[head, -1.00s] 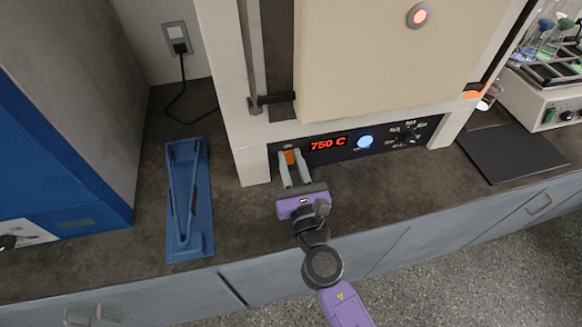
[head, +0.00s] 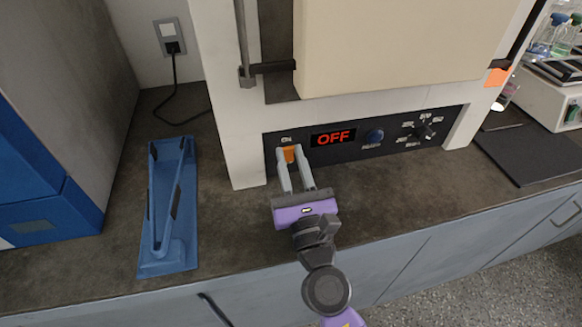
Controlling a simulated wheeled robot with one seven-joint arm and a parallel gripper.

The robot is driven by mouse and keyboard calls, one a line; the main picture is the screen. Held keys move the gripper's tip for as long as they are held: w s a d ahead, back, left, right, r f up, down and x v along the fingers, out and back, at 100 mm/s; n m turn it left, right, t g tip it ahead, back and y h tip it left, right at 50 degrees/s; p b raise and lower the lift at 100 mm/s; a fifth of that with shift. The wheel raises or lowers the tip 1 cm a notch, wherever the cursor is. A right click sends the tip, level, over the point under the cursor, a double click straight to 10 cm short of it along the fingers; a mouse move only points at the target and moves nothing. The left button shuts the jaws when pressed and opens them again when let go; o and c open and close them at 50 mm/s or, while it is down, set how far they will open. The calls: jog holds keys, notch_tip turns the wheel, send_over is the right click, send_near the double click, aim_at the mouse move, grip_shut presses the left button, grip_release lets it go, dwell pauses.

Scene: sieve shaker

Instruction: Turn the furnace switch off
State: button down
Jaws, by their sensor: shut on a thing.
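The furnace (head: 228,140) is a large pale cabinet standing on the dark bench, with a cream door and a black control panel (head: 350,150) along its bottom. The display (head: 333,138) reads OFF in red. The orange furnace switch (head: 289,153) is at the panel's left end, under a small white label. My gripper (head: 290,163) reaches up to the panel from the front, its two grey fingers closed on the switch and partly hiding it. The round button (head: 375,136) right of the display is dark blue and unlit.
A blue tongs-like tool on a blue base (head: 168,215) lies on the bench to the left. A dark mat (head: 530,150) and a white device with flasks are at the right. A knob (head: 425,131) is on the panel's right. The bench front strip is narrow.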

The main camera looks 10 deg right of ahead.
dwell(0.3)
jog(key=c, duration=1.2)
grip_release()
jog(key=shift+s, duration=0.1)
jog(key=shift+s+f, duration=0.2)
jog(key=shift+s, duration=0.05)
jog(key=s, duration=0.4)
jog(key=s+d+b, duration=0.1)
jog(key=s, duration=0.3)
jog(key=s+b, duration=0.1)
jog(key=s, duration=0.4)
jog(key=shift+d+f, duration=0.3)
jog(key=shift+s+d, duration=0.1)
jog(key=shift+s, duration=0.45)
